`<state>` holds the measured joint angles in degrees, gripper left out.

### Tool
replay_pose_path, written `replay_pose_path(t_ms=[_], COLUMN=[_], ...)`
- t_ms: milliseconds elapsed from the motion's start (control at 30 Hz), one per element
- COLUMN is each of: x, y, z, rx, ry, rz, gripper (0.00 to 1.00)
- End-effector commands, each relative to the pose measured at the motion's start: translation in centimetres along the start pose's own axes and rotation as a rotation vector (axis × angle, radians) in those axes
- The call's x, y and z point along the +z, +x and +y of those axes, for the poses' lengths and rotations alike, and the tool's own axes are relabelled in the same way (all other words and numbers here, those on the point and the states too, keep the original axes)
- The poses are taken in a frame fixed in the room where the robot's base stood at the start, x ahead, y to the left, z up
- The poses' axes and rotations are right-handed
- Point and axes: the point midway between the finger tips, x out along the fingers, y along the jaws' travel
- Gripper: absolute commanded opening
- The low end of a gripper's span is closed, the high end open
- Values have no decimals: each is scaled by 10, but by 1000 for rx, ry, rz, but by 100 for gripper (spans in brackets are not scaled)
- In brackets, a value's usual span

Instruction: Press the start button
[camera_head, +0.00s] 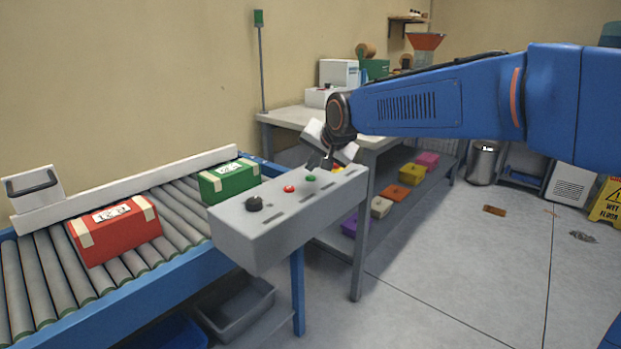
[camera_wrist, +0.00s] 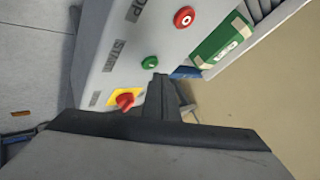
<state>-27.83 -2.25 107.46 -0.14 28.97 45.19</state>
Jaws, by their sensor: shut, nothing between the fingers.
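The start button is the green button (camera_head: 310,178) on top of a grey control box (camera_head: 262,237). In the wrist view the green button (camera_wrist: 150,62) sits beside the printed word START. My gripper (camera_head: 327,163) is shut and empty, pointing down over the box's far end. In the wrist view its fingertips (camera_wrist: 158,78) are right next to the green button, on its near side in the picture. I cannot tell how high they are above the panel, and no contact shows.
A red button (camera_head: 289,188) and a black knob (camera_head: 254,204) share the panel. A red switch on a yellow plate (camera_wrist: 125,97) is close to my fingers. The roller conveyor carries a red box (camera_head: 115,230) and a green box (camera_head: 229,180). A workbench (camera_head: 285,116) stands behind.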

Motion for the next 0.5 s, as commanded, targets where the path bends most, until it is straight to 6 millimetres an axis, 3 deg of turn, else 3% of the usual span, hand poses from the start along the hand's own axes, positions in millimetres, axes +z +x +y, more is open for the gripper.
replay_pose_path(t_ms=[500], x=[-17], y=[-22], z=[-17], rx=[-1], ry=[0], rz=[1], gripper=[0])
